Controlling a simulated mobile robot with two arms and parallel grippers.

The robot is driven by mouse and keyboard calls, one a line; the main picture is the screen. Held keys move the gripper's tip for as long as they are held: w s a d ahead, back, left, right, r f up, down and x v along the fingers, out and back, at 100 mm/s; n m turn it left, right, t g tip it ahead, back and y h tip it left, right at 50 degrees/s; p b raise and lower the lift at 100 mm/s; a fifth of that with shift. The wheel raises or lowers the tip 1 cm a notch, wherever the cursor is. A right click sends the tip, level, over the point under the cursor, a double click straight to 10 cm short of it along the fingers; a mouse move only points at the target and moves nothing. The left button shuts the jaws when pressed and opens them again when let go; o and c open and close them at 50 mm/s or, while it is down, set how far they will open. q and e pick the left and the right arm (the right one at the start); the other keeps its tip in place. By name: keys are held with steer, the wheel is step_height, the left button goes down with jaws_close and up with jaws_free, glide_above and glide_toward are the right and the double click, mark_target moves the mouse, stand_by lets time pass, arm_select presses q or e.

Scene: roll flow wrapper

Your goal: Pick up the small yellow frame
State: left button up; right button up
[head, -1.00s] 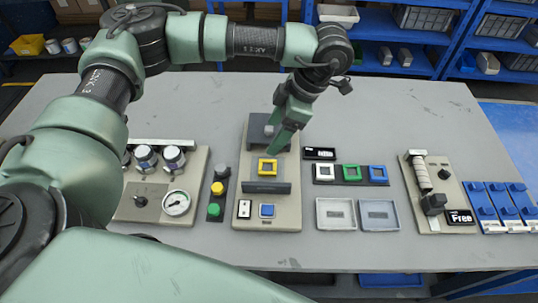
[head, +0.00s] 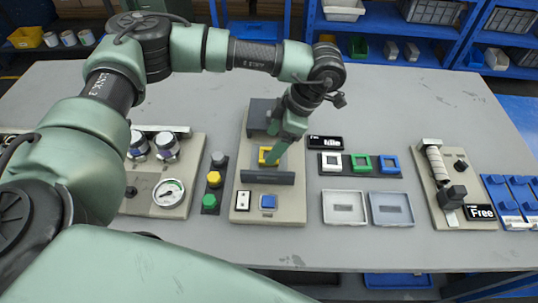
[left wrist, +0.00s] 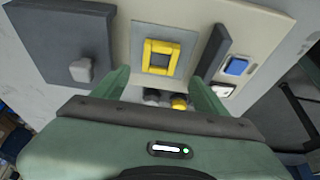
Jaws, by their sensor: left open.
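The small yellow frame (head: 264,156) lies on a grey square of the beige station panel (head: 240,201), partly hidden behind my left gripper in the head view. In the left wrist view the yellow frame (left wrist: 161,57) lies flat in front of my fingers, with its whole outline showing. My left gripper (head: 273,158) is above the panel, close to the frame. In the left wrist view the left gripper (left wrist: 160,85) is open, its two green fingers apart on either side below the frame, with nothing between them. My right gripper is not in view.
A dark upright bar (head: 267,177) stands just in front of the frame, and a dark block (head: 262,116) stands behind it. White, green (head: 361,163) and blue frames sit on a strip to the right, above two grey trays (head: 345,207). Coloured buttons (head: 213,179) are left.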

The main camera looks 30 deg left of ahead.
arm_select(q)
steer(key=shift+w+d+p+x, duration=0.1)
steer(key=shift+p+x, duration=0.2)
steer(key=shift+x, duration=0.85)
steer(key=shift+w+d+p+x, duration=0.15)
steer(key=shift+p+x, duration=0.1)
steer(key=shift+x, duration=0.95)
steer(key=shift+f, duration=0.1)
steer(key=c, duration=1.4)
